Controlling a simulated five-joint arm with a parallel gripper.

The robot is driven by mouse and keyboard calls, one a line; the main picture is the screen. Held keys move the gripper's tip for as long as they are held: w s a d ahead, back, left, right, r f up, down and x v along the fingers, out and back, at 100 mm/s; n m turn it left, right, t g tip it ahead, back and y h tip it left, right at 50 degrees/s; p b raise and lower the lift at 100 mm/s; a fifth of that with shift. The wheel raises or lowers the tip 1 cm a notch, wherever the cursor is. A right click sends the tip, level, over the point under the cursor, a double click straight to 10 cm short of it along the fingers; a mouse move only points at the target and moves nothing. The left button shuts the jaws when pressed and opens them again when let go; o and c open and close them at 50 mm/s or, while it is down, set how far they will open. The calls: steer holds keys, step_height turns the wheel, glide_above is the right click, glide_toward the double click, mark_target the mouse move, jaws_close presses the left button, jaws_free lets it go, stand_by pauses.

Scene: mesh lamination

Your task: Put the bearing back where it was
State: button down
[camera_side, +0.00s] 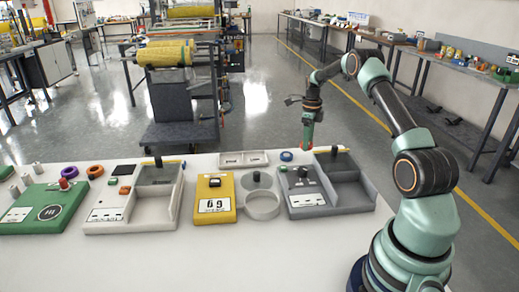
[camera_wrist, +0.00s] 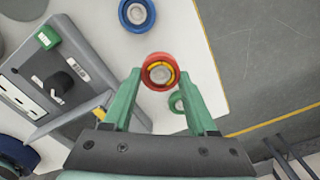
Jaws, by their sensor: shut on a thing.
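A red ring-shaped bearing (camera_wrist: 160,72) with a yellow inner ring and pale centre sits between the fingertips of my gripper (camera_wrist: 160,77) in the wrist view. The green fingers are shut on it from both sides. In the side view my gripper (camera_side: 306,145) points down near the table's far edge, behind the grey tray (camera_side: 345,201); the bearing is too small to make out clearly there. A blue bearing (camera_wrist: 136,14) lies on the white table, apart from the gripper. It also shows in the side view (camera_side: 286,156). A green ring (camera_wrist: 177,103) is partly hidden behind the right finger.
A white two-part tray (camera_side: 244,154) lies left of the blue bearing. A yellow device (camera_side: 214,190), a round dish (camera_side: 262,206), a pale tray (camera_side: 150,208) and a green board (camera_side: 40,205) fill the table's middle and left. The front strip is clear.

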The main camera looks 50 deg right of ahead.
mark_target(306, 158)
steer(key=shift+f, duration=2.05)
steer(key=shift+f, duration=0.1)
steer(key=shift+c, duration=1)
jaws_free()
steer(key=shift+f, duration=0.1)
